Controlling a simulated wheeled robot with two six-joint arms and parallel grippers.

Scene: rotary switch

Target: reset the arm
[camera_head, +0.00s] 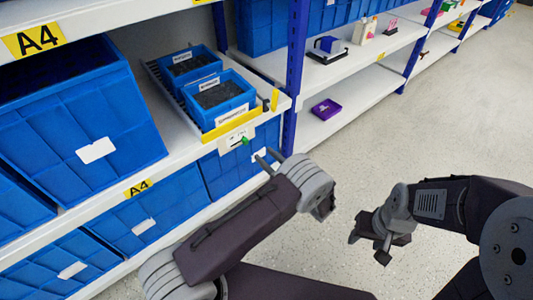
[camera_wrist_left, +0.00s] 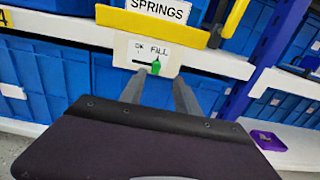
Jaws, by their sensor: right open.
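A white switch plate (camera_wrist_left: 134,50) with the words OK and FILL is fixed to the shelf front. Its small green knob (camera_wrist_left: 155,67) sits under FILL, and the tip appears to point up. The plate (camera_head: 230,142) and green knob (camera_head: 246,141) also show in the head view. My left gripper (camera_head: 267,158) is open and empty, apart from the knob. In the left wrist view its two fingers (camera_wrist_left: 160,92) are spread below the plate. My right gripper (camera_head: 368,247) is open and empty over the floor at the right.
Blue bins of dark parts (camera_head: 218,93) stand on a rack with a yellow front strip (camera_head: 232,122) above the switch. A blue shelf post (camera_head: 294,75) rises right of it. A purple tray (camera_head: 325,109) lies on a lower shelf. The floor (camera_head: 420,130) at the right is clear.

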